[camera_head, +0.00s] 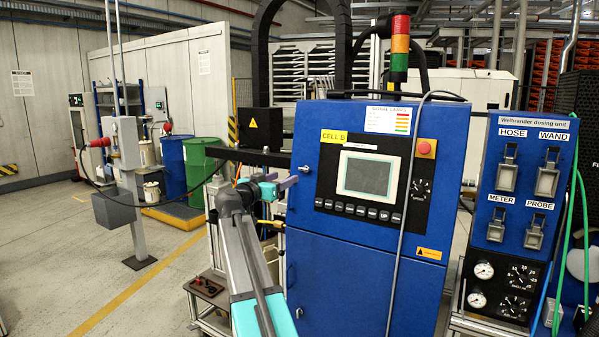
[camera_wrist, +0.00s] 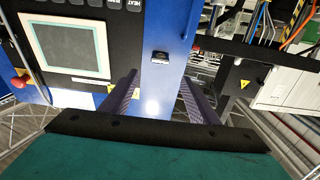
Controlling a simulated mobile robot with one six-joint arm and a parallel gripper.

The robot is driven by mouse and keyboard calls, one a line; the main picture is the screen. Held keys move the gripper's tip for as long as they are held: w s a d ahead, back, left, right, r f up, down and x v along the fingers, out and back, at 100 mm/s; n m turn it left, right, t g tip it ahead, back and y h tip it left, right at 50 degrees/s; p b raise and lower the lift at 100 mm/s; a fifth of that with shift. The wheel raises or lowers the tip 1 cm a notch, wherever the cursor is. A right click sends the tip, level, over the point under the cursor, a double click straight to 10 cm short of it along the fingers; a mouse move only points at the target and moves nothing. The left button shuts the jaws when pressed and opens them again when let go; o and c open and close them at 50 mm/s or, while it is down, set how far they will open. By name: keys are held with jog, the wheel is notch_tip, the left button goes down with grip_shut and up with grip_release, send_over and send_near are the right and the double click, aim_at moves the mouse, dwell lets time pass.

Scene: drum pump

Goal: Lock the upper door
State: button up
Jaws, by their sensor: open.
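The upper door (camera_head: 330,222) is the blue upper front of the cabinet, with a screen and a row of buttons. It looks closed against the cabinet. A small dark latch or lock (camera_head: 305,169) sits near its left edge; a small dark fitting (camera_wrist: 160,57), likely the same one, shows in the wrist view on the blue face. Whether it is locked cannot be told. My gripper (camera_head: 288,184) is just left of the door edge. In the wrist view its two purple fingers (camera_wrist: 159,78) are apart and empty, with the fitting beyond the gap between their tips.
A lower blue door (camera_head: 340,285) is below. A grey cable hangs across the cabinet front. A black horizontal arm with a box (camera_head: 260,128) juts out left of the cabinet. The dosing unit (camera_head: 524,180) stands at right. Floor at left is open.

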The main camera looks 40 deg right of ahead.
aim_at(303, 169)
jog(key=p+x, duration=0.2)
jog(key=x, duration=0.9)
jog(key=shift+d, duration=0.35)
jog(key=c, duration=1.1)
jog(key=shift+o, duration=0.2)
